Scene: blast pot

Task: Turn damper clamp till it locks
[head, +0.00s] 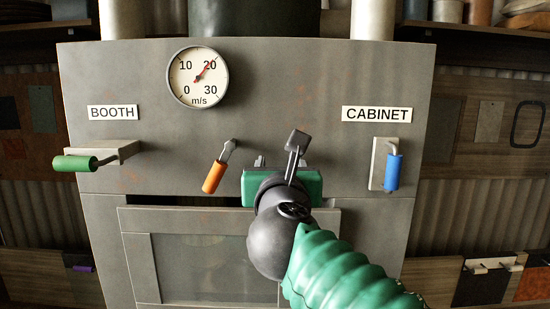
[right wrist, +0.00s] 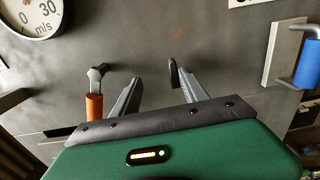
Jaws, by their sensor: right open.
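A short metal lever with an orange grip (head: 213,176), likely the damper clamp, sits mid-panel, tilted with its grip down and left. It also shows in the right wrist view (right wrist: 95,106), just left of my fingers. My right gripper (head: 278,152) is open and empty in front of the panel, to the right of the orange lever and apart from it. Whether the fingertips touch the panel I cannot tell. My left gripper is not in view.
A green handle (head: 75,163) under the BOOTH label (head: 113,112) points left. A blue handle (head: 393,172) under the CABINET label (head: 377,114) hangs down. A round gauge (head: 198,77) reads about 20 m/s. A windowed door (head: 215,268) is below; my right arm partly covers it.

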